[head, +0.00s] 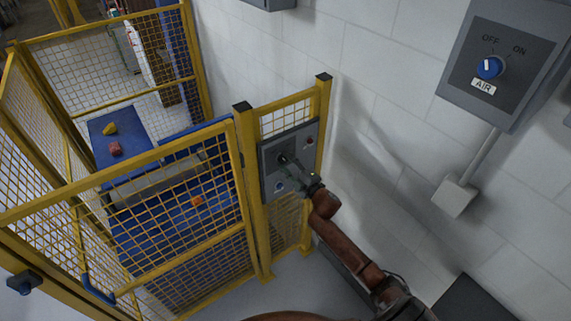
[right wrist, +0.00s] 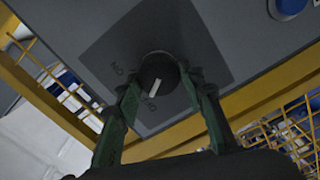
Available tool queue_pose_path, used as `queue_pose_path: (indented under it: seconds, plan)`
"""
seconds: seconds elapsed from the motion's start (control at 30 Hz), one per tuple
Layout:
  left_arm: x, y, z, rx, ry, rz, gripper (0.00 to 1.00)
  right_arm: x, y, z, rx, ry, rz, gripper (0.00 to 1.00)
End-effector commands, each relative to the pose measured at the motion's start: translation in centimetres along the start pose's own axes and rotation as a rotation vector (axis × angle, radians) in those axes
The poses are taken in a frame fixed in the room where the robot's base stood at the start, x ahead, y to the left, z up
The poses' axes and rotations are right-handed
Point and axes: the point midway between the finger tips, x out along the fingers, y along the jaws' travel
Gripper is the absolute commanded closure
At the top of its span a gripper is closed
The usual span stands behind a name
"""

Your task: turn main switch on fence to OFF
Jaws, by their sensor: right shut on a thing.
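The main switch is a round black knob (right wrist: 158,67) with a white pointer mark, on a dark square plate of the grey panel (head: 270,154) on the yellow fence. My right gripper (head: 290,167) reaches the panel from the lower right. Its green fingers (right wrist: 160,88) sit on either side of the knob and are shut on it. In the head view the gripper partly hides the knob. My left gripper is not in view.
A blue button (head: 279,186) and a small red one (head: 308,141) are on the same panel. A grey AIR switch box (head: 470,85) hangs on the white wall at right. Yellow mesh fence (head: 180,215) encloses blue machinery at left.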

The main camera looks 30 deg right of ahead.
Motion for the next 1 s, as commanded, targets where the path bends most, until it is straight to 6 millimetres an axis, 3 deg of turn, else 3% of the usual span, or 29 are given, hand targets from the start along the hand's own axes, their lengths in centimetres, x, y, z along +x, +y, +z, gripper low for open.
queue_pose_path:
  seconds: [0.77,0.8,1.0]
  plan:
    - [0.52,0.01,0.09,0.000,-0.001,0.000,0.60,-0.01,-0.14,-0.02,-0.098,0.000,-0.002,0.88]
    - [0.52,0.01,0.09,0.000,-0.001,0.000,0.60,-0.01,-0.14,-0.02,-0.098,0.000,-0.002,0.61]
    - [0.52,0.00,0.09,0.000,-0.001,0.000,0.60,-0.01,-0.11,-0.01,-0.096,0.000,-0.001,0.47]
